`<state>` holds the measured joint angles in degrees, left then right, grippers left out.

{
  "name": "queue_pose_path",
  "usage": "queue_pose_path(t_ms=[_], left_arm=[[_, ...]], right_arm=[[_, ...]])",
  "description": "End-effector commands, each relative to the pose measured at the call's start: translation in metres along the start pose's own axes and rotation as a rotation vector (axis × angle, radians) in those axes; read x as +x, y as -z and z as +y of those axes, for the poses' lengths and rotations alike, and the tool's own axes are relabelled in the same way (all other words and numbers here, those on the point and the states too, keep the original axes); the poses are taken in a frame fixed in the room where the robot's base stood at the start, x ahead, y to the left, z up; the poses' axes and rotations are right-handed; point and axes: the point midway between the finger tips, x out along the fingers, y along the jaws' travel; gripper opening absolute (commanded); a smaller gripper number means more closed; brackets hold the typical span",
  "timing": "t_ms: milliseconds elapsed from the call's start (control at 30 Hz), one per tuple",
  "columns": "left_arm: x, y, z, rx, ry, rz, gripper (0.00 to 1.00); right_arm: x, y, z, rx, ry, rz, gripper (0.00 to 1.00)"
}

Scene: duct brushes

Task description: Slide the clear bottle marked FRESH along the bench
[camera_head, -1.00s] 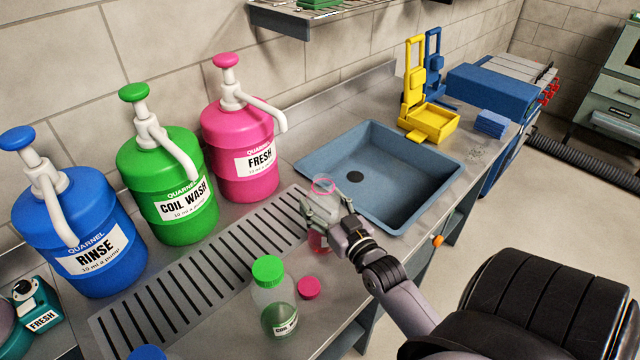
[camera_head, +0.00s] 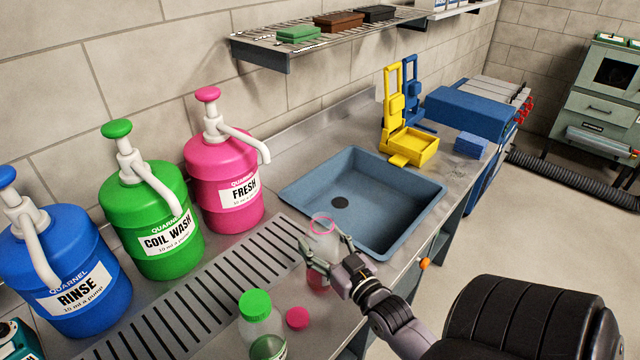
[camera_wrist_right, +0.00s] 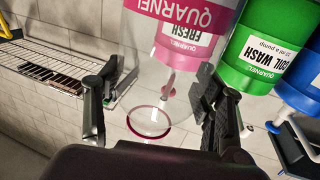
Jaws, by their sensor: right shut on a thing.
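The clear bottle (camera_head: 322,248) stands open on the bench, between the slotted drain strip and the sink, with a pink rim and pink liquid low inside. My right gripper (camera_head: 327,257) is shut on it, one finger on each side. In the right wrist view the bottle's open pink-ringed mouth (camera_wrist_right: 148,123) shows between my right gripper's fingers (camera_wrist_right: 160,108). The pink FRESH pump jug (camera_head: 222,185) stands at the wall behind the drain strip. My left gripper is not in view.
A loose pink cap (camera_head: 298,317) and a green-capped bottle (camera_head: 262,332) are nearer on the bench. The sunken blue sink (camera_head: 415,200) lies just beyond the held bottle. Green COIL WASH (camera_head: 150,215) and blue RINSE (camera_head: 65,265) jugs line the wall. A yellow stand (camera_head: 410,145) is past the sink.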

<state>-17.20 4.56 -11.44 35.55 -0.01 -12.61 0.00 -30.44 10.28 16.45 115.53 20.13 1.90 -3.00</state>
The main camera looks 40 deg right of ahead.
Motion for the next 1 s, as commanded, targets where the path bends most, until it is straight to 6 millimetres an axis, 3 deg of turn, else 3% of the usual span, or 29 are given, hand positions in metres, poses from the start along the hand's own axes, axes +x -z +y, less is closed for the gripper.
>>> queue_pose_path(t_ms=[400,1000], left_arm=[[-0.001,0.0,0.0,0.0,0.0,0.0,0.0],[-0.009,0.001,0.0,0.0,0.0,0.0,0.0]], right_arm=[[-0.002,-0.001,0.001,-0.001,0.0,-0.003,0.3],[-0.03,-0.001,0.008,0.0,0.0,-0.004,0.3]])
